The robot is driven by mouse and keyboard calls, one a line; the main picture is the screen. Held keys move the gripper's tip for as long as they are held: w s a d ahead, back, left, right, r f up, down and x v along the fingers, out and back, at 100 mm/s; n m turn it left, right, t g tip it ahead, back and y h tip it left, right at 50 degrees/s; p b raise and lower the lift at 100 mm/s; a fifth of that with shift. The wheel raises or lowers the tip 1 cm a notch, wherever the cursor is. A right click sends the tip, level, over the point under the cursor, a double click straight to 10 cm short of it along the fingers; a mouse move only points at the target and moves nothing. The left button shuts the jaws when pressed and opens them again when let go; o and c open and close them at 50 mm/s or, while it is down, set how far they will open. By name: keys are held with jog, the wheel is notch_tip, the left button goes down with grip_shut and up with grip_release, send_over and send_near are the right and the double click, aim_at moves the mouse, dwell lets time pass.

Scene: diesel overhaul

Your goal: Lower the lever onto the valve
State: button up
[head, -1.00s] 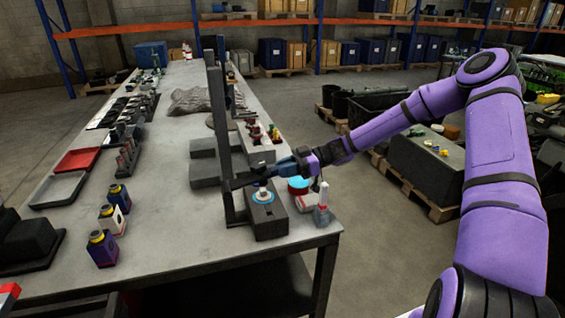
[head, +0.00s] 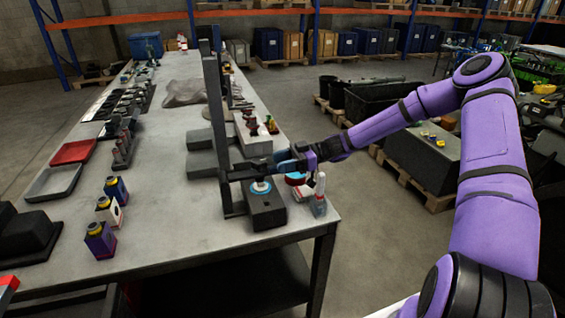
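The lever (head: 246,174) is a dark bar that reaches from the tall black upright frame (head: 218,130) toward my gripper. My gripper (head: 277,165) is at the lever's right end; whether its fingers are closed on it is too small to tell. The valve (head: 261,187), a small light part with a blue ring, sits in the top of a dark block (head: 266,210) near the table's front right corner. The lever is just above the valve in the picture. I cannot tell whether they touch.
A white bottle-like item (head: 319,195) and a blue-and-red round container (head: 297,179) stand close right of the block. Grey blocks (head: 205,160) lie behind. Several yellow-topped bottles (head: 103,212) and trays (head: 52,182) line the left side. The table (head: 165,220) is clear in the middle.

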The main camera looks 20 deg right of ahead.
jog(key=d, duration=1)
jog(key=shift+s+d+r, duration=0.2)
jog(key=shift+d+r, duration=0.2)
jog(key=shift+r, duration=0.05)
jog(key=s+a+r+m+g+h, duration=0.1)
jog(key=s+a+r+m+h, duration=0.25)
jog(key=s+r+h, duration=0.3)
jog(key=s+a+r+m+g+h, duration=0.1)
jog(key=s+a+r+m+h, duration=0.25)
jog(key=s+r+h, duration=0.3)
jog(key=s+d+r+m+t+h, duration=0.1)
jog(key=s+r+m, duration=0.4)
jog(key=s, duration=0.6)
jog(key=s+d+r+m+t+h, duration=0.1)
jog(key=s+r+m+t+h, duration=0.2)
jog(key=s+r, duration=0.6)
jog(key=s+m+t, duration=0.2)
jog(key=shift+s+d+m+t, duration=0.15)
jog(key=shift+m+t, duration=0.15)
jog(key=shift+t, duration=0.1)
